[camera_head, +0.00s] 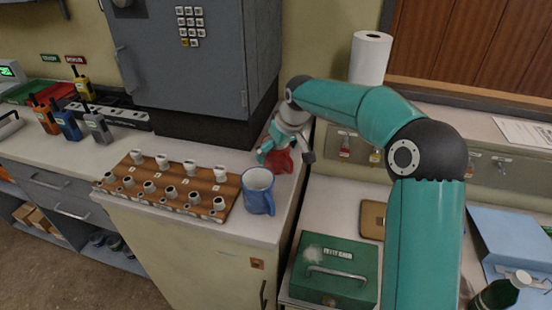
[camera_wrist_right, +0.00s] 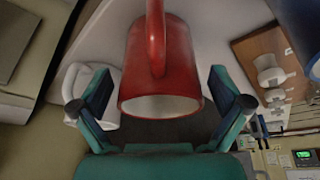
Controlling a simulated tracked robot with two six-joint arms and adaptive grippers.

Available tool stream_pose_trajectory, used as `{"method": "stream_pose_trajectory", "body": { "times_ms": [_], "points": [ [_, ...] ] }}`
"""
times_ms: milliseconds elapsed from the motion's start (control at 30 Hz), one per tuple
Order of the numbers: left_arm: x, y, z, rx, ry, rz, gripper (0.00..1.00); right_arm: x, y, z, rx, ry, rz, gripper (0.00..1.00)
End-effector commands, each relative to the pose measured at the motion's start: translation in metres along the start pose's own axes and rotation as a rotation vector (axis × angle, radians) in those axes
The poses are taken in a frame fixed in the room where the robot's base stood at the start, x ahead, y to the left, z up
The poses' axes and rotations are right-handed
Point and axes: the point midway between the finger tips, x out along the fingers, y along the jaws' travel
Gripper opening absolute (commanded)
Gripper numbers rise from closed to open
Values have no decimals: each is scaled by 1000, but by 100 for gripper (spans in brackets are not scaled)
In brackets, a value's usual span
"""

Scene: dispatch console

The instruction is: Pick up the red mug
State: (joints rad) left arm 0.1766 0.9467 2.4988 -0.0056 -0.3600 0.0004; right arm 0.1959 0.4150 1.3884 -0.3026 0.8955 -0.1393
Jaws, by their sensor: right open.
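The red mug (camera_head: 283,162) stands on the counter behind the blue mug, partly hidden by my right gripper (camera_head: 285,154). In the right wrist view the red mug (camera_wrist_right: 161,62) fills the middle, with its rim and pale inside facing my gripper and its handle on top in the picture. My right gripper (camera_wrist_right: 160,90) is open, with one finger on each side of the mug. Gaps show between the fingers and the mug's sides. My left gripper is in neither view.
A blue mug (camera_head: 257,192) stands close in front of the red mug. A wooden rack (camera_head: 130,187) with several pale pieces lies left of it. A grey cabinet (camera_head: 195,70) stands behind. A white mug (camera_wrist_right: 72,92) shows beside one finger in the wrist view.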

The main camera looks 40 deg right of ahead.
Motion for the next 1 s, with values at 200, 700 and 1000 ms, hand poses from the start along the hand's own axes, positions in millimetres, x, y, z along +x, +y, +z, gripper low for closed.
{"method": "stream_pose_trajectory", "body": {
  "times_ms": [200, 700, 1000],
  "points": [
    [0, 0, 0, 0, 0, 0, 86, 0, 0, 0, 0, 0, 0, 68],
    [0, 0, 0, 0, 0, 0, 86, -2, 1, 0, 1, 2, 1, 27],
    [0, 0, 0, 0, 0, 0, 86, -6, 1, -2, 1, 3, 1, 26]
  ]
}}
